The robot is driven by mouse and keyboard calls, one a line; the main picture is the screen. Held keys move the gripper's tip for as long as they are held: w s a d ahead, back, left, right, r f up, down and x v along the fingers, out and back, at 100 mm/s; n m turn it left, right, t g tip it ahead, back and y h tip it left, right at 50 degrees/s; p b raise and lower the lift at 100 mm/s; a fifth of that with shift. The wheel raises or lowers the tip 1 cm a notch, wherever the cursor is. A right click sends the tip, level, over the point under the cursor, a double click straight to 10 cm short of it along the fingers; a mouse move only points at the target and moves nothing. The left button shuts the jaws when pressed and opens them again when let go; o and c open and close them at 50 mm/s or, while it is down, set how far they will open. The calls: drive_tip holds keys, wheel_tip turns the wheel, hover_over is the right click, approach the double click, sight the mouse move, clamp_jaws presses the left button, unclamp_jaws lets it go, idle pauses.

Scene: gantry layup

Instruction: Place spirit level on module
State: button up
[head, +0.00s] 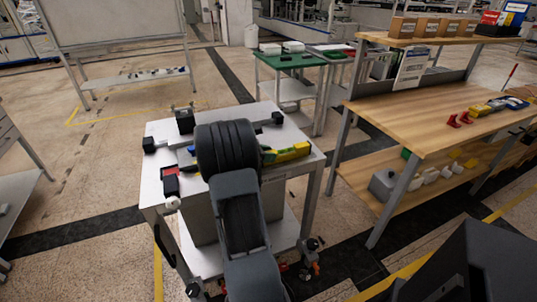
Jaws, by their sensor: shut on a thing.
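A yellow spirit level (290,152) with dark ends or marks shows at the right of my dark arm, over the right side of a white-topped work table (305,139). Its left part is hidden behind my arm, so I cannot tell whether it touches the table. My gripper is hidden behind my arm's thick dark wrist section. A long slim piece, which looks like the module, lies across the back of the table, with a black end block (149,145) at left and another (278,118) at right. Its middle is covered by my arm.
A red and black tool (170,181) lies at the table's front left. A black fixture (185,120) stands at the back. A wooden bench (420,120) with small parts is at right, a green-topped table (290,61) behind. Open floor lies to the left.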

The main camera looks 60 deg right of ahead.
drive_tip(key=shift+f, duration=0.15)
drive_tip(key=o, duration=1)
drive_tip(key=shift+o, duration=0.2)
